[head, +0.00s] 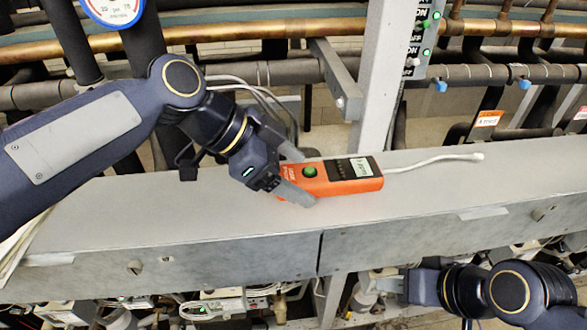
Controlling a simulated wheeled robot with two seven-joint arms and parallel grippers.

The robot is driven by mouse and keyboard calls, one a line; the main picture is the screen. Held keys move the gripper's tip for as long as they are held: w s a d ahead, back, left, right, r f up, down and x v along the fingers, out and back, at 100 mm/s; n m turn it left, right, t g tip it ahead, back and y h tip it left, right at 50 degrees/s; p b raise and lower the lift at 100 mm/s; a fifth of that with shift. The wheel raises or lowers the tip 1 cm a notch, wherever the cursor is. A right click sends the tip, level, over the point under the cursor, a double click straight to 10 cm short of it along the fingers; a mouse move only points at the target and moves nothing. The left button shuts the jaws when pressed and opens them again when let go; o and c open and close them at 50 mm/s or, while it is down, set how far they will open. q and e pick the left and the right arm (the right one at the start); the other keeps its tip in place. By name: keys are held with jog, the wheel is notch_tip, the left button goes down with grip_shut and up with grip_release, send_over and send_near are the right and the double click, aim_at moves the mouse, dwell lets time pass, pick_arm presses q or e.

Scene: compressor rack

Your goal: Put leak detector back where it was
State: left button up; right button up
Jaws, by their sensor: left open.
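The orange leak detector (345,177) lies flat on the grey metal beam. My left gripper (295,174) is open at the detector's left end, with one finger on the far side and one on the near side. I cannot tell whether the fingers touch it. My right gripper (388,285) is low at the right, in front of and below the beam, away from the detector. Its jaw opening is not clear.
The beam top (170,205) is clear to the left and right of the detector. A grey upright post (378,75) with a switch panel (424,35) rises behind it. Copper and dark pipes (260,30) run across the back. Valves and wiring sit below the beam.

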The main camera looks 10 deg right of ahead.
pick_arm(q)
jog(key=shift+r, duration=0.1)
jog(key=v, duration=1.2)
